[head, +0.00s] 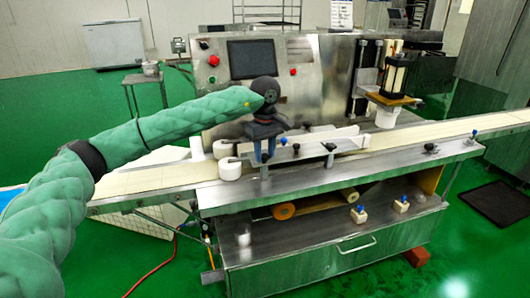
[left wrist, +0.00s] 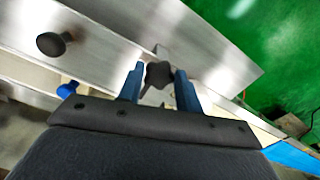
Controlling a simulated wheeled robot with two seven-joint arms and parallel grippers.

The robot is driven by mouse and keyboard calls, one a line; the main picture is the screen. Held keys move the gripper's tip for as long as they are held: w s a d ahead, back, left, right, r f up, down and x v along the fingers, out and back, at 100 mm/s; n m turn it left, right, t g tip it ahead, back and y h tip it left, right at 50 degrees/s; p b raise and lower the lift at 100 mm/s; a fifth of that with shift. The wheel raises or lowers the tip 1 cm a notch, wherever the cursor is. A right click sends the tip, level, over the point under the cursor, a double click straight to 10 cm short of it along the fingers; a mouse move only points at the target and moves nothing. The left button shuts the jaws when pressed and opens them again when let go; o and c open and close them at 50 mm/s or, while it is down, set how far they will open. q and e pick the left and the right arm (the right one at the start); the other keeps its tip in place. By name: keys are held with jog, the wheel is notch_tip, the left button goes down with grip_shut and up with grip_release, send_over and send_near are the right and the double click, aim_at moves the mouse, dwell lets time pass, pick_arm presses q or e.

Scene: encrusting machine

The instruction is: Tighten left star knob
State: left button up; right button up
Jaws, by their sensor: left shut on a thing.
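The left star knob (left wrist: 158,75) is dark with several lobes and shows in the left wrist view between the two blue fingers of my left gripper (left wrist: 157,90). The fingers are shut on it, one on each side. In the head view my left gripper (head: 264,154) points down at the front rail of the machine, and its fingers and body largely hide the knob there. Another black knob (head: 330,147) stands on the rail to the right; a round black knob (left wrist: 52,44) shows at the upper left of the left wrist view. My right gripper is not in view.
A pale conveyor belt (head: 420,136) runs across the machine. White rollers (head: 229,169) stand close to the left of my left gripper. A blue knob (left wrist: 68,89) lies near the gripper in the left wrist view. The green floor in front is mostly clear.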

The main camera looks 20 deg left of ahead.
aim_at(265, 156)
pick_arm(q)
jog(key=shift+a+r, duration=0.1)
jog(key=o, duration=1)
notch_tip(265, 156, up, 8)
jog(key=shift+f, duration=0.15)
